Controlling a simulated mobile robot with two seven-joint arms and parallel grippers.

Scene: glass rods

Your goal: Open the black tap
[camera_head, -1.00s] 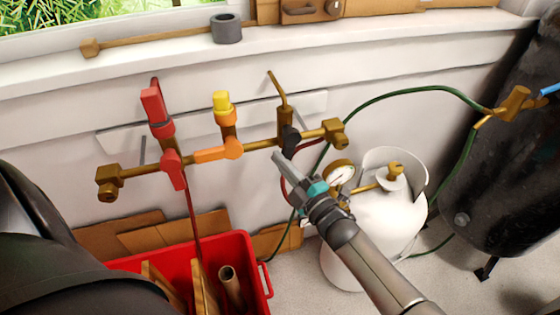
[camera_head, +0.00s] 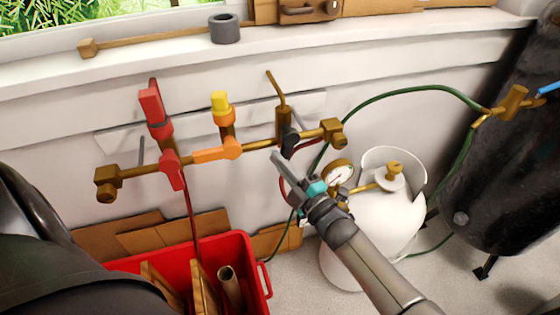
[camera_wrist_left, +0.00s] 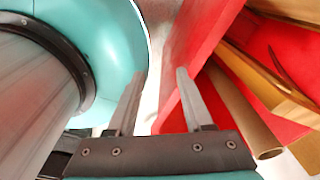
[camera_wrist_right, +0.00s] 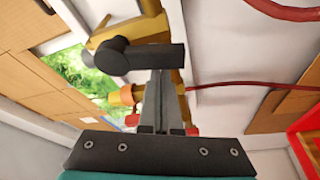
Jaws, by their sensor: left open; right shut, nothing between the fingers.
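The black tap (camera_head: 289,138) sits on the brass manifold pipe (camera_head: 262,144), at the right of the red tap (camera_head: 172,169) and the orange tap (camera_head: 218,153). In the right wrist view the black tap (camera_wrist_right: 145,57) has its handle pointing to the right, just beyond my fingertips. My right gripper (camera_head: 276,157) is shut and empty, with its tips just below and left of the black tap; whether they touch it I cannot tell. My left gripper (camera_wrist_left: 155,80) is open and empty beside the red crate; the head view does not show its fingers.
A red crate (camera_head: 262,270) with wooden pieces stands at the lower left. A white gas cylinder (camera_head: 375,225) with a gauge (camera_head: 338,173) stands behind my right arm. A green hose (camera_head: 400,90) runs to the dark tank (camera_head: 500,170) at the right.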

